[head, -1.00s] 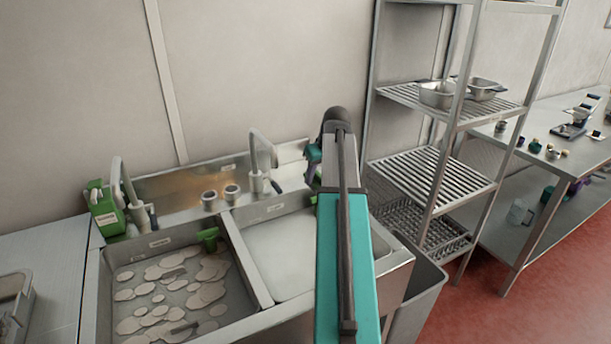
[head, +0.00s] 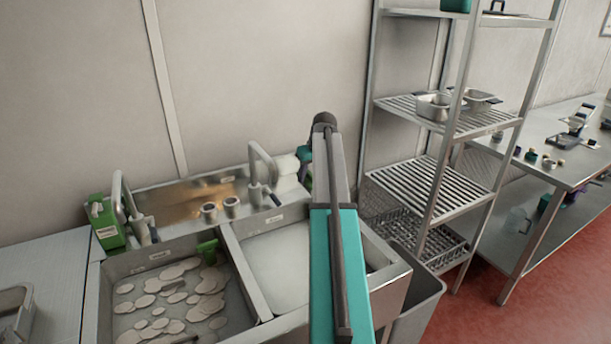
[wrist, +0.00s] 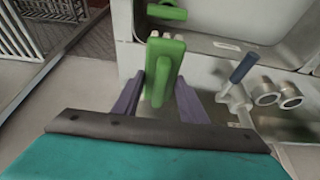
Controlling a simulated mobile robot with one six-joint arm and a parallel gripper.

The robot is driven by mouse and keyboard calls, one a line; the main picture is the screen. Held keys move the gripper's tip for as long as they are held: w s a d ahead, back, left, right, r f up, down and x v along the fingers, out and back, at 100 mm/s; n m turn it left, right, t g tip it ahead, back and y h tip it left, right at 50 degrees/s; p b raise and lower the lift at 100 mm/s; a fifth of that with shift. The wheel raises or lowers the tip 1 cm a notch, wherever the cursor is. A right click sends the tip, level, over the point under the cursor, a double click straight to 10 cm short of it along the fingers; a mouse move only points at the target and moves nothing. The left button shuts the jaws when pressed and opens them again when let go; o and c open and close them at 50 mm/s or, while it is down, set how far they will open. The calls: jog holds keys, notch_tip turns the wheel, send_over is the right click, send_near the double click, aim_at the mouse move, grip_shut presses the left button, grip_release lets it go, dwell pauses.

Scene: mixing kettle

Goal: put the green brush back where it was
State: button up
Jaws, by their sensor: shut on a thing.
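The green brush (wrist: 165,70) is in the wrist view, its pale bristle tufts toward the top of the picture. My gripper (wrist: 158,88) has its two purple fingers on either side of the brush and is shut on it. The brush is beside the tap with the blue handle (wrist: 243,68), over the sink's back ledge; I cannot tell whether it touches anything. Another green item (wrist: 167,12) shows at the basin edge in the wrist view.
The left basin (head: 140,262) holds many pale discs, with a green item (head: 207,250) by the divider. Two small cups (head: 221,209) and a tap (head: 262,165) stand behind. A green container (head: 106,222) is at left. A wire-shelf rack (head: 430,185) stands right of the sink.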

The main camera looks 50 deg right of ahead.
jog(key=shift+w+d+f+p, duration=0.1)
jog(key=shift+w+d+p, duration=0.05)
jog(key=shift+w+d, duration=0.4)
jog(key=shift+w+d+f+p, duration=0.1)
jog(key=shift+w+d+p, duration=0.2)
jog(key=shift+w, duration=0.5)
jog(key=shift+w+d+f+p, duration=0.1)
jog(key=shift+w+d, duration=0.4)
jog(key=shift+w, duration=0.15)
jog(key=shift+w+d, duration=0.3)
jog(key=shift+w, duration=0.15)
notch_tip(320, 180, down, 2)
jog(key=shift+s+a+p, duration=0.1)
jog(key=shift+p, duration=0.5)
jog(key=shift+f, duration=0.75)
jog(key=shift+f, duration=0.15)
jog(key=o, duration=1)
